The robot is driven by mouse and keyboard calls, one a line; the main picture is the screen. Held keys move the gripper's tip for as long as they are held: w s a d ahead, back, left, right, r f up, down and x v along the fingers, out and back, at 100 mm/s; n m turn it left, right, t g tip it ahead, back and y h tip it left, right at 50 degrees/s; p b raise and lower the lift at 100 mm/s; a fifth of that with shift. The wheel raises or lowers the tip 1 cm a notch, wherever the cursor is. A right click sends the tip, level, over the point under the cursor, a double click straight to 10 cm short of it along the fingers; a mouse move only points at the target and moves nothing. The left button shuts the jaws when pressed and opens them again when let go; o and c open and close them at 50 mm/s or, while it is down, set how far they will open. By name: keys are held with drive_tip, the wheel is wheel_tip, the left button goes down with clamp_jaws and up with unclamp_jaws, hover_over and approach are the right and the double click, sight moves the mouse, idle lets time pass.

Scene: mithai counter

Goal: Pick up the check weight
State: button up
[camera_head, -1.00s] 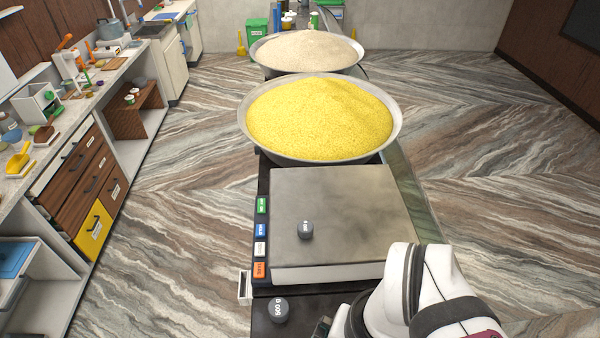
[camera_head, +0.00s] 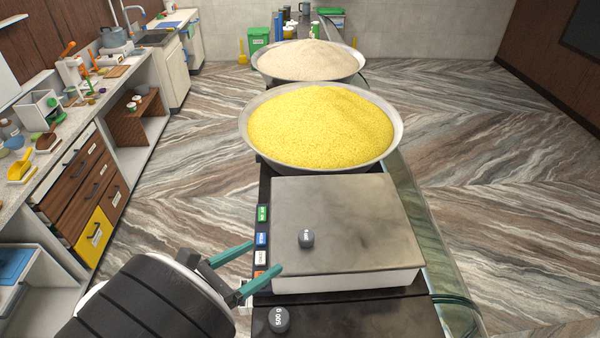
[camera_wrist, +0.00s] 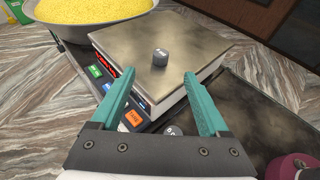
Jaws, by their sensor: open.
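A small grey check weight (camera_head: 306,238) stands on the steel pan of the scale (camera_head: 350,205). It also shows in the wrist view (camera_wrist: 160,57), beyond the fingertips and roughly centred between them. A larger grey weight marked 500 g (camera_head: 278,319) stands on the dark counter in front of the scale; in the wrist view only part of it (camera_wrist: 173,131) shows between the fingers. My gripper (camera_head: 266,258) has teal fingers, open and empty. It is at the left front of the scale, apart from the small weight.
A wide bowl of yellow grains (camera_head: 320,125) stands just behind the scale, with a bowl of pale grains (camera_head: 308,60) farther back. Coloured buttons (camera_head: 262,238) line the scale's left side. The pan around the small weight is clear.

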sight(304, 236)
drive_tip(key=x, duration=1.5)
drive_tip(key=shift+s+d+f, duration=0.1)
drive_tip(key=shift+f, duration=0.35)
clamp_jaws()
